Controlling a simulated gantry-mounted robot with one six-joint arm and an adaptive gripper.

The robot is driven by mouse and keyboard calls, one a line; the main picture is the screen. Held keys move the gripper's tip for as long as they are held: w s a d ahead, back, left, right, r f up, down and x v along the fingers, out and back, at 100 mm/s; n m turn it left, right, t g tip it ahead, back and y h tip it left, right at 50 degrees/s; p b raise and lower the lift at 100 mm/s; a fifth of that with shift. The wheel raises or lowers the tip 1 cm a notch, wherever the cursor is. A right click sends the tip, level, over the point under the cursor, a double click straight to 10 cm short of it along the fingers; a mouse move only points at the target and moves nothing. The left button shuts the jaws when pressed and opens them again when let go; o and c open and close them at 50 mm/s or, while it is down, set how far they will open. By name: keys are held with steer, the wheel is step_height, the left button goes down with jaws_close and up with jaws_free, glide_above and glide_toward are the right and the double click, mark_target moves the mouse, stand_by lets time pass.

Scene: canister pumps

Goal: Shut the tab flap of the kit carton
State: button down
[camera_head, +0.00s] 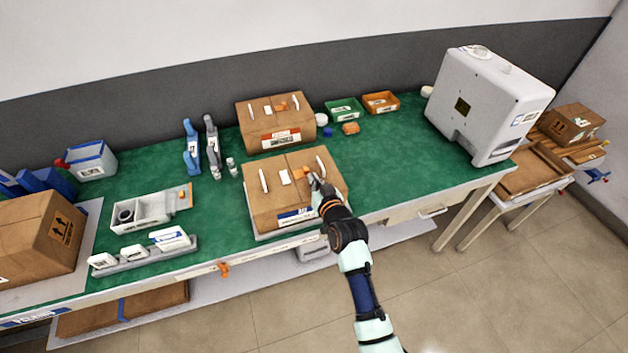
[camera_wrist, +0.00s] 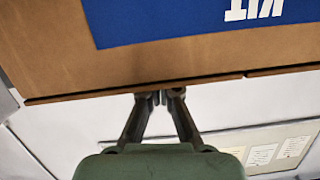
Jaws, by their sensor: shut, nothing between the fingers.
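The kit carton (camera_head: 270,203) is a brown box at the front edge of the green bench. It has white handles, a white patch and an orange piece (camera_head: 305,169) on top, and a blue label (camera_head: 290,214) on its front. My gripper (camera_head: 318,184) is at the carton's right front part, partly hidden by my wrist. In the wrist view the brown carton face (camera_wrist: 55,65) with its blue KIT label (camera_wrist: 190,20) fills the top. My fingertips (camera_wrist: 160,97) are together and empty at the carton's edge; I cannot tell if they touch it. I cannot make out the tab flap's position.
A similar carton with a red label (camera_head: 265,120) stands behind. A grey tray (camera_head: 150,212) and bench tools (camera_head: 200,148) are to the left. Green (camera_head: 345,108) and orange (camera_head: 381,101) bins stand at the back. A white machine (camera_head: 485,100) is at the right. Green bench right of the carton is clear.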

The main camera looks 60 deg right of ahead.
steer(key=r+p, duration=0.4)
steer(key=r, duration=0.1)
steer(key=shift+s+a+p, duration=0.3)
steer(key=p+v, duration=0.1)
steer(key=v, duration=0.8)
steer(key=shift+f, duration=0.4)
steer(key=shift+a, duration=0.1)
